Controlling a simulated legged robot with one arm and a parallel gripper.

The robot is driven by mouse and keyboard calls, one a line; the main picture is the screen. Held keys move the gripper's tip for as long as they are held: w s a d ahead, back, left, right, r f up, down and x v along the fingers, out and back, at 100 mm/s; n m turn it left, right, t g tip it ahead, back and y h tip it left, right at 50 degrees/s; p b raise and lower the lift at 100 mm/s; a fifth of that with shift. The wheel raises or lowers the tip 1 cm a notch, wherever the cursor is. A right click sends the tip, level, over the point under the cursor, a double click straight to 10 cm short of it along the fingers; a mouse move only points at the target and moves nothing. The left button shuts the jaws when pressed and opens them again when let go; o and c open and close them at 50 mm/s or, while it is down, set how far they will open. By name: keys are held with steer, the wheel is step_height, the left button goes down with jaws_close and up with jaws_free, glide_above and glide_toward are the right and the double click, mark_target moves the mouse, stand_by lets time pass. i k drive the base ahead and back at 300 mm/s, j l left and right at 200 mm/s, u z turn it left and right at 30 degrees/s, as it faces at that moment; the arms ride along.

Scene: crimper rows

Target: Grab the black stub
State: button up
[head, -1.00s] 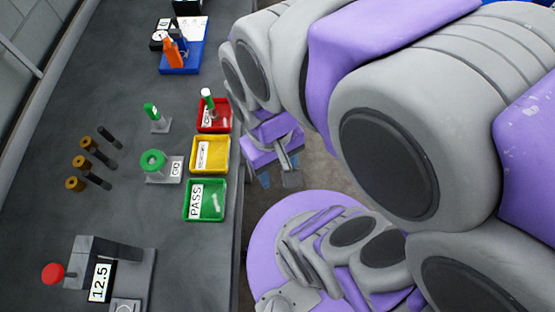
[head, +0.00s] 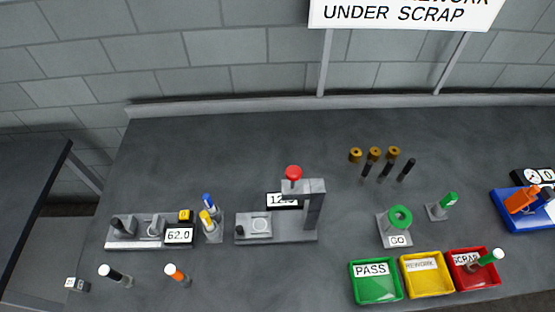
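Three short black rods stand on the grey bench at the right of centre in the head view: a left one (head: 368,168), a middle one (head: 388,168) and a right one (head: 406,170). Brass rings stand just behind them. I cannot tell which of these is the black stub. My gripper is not in view.
A press with a red knob (head: 293,173) stands mid-bench. A gauge station (head: 152,231) is at left, with an orange-ended cylinder (head: 173,271) before it. A green ring gauge (head: 400,217) and green (head: 375,296), yellow (head: 430,288) and red (head: 478,284) trays are at right. The bench's back left is clear.

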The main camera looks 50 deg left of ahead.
mark_target(127, 282)
steer(key=u, duration=3.75)
steer(key=j+z, duration=0.25)
steer(key=j, duration=1.9)
